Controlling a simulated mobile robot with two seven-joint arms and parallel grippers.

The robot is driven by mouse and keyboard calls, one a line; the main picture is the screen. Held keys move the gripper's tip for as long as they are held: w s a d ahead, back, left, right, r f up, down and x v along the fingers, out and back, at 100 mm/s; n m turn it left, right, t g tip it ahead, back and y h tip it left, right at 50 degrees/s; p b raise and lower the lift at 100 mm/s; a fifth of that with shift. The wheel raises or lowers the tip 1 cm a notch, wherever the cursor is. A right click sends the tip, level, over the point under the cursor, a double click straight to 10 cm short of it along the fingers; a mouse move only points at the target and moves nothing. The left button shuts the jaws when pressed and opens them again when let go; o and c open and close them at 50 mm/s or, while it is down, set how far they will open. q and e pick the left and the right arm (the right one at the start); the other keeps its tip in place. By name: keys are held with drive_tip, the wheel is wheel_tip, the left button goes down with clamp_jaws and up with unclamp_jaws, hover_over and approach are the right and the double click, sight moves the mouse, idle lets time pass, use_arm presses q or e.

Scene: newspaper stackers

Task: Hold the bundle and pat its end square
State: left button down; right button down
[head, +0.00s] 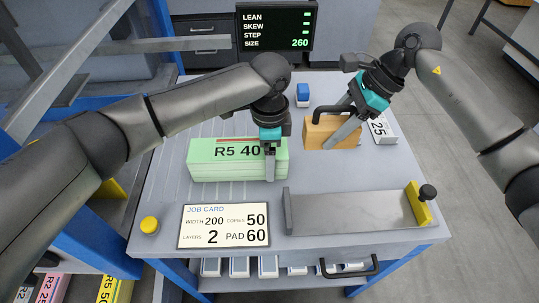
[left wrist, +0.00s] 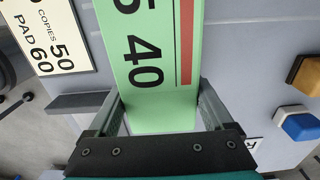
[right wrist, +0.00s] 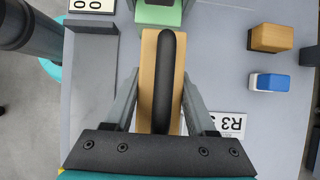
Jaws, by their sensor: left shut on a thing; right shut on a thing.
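The green bundle (head: 225,172), labelled R5 40, lies flat on the table. My left gripper (head: 270,165) is shut on it near its right end; the left wrist view shows the bundle (left wrist: 150,75) between the two fingers. My right gripper (head: 345,132) is shut on a wooden block with a black handle (head: 319,137). The block is to the right of the bundle's end, with a narrow gap in the head view. In the right wrist view the block (right wrist: 148,55) points at the bundle (right wrist: 158,15). The gripper partly hides the block.
A grey plate with a yellow stop (head: 416,205) lies front right. The job card (head: 223,226) and a yellow button (head: 149,224) are at the front. A blue block (head: 302,92) and another wooden block (right wrist: 270,37) stand behind. The display (head: 275,28) reads SIZE 260.

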drive_tip(key=shift+r, duration=0.3)
use_arm(q)
unclamp_jaws()
drive_tip(key=shift+r, duration=0.1)
wheel_tip(320, 180, up, 12)
drive_tip(key=shift+f, duration=0.1)
idle(0.7)
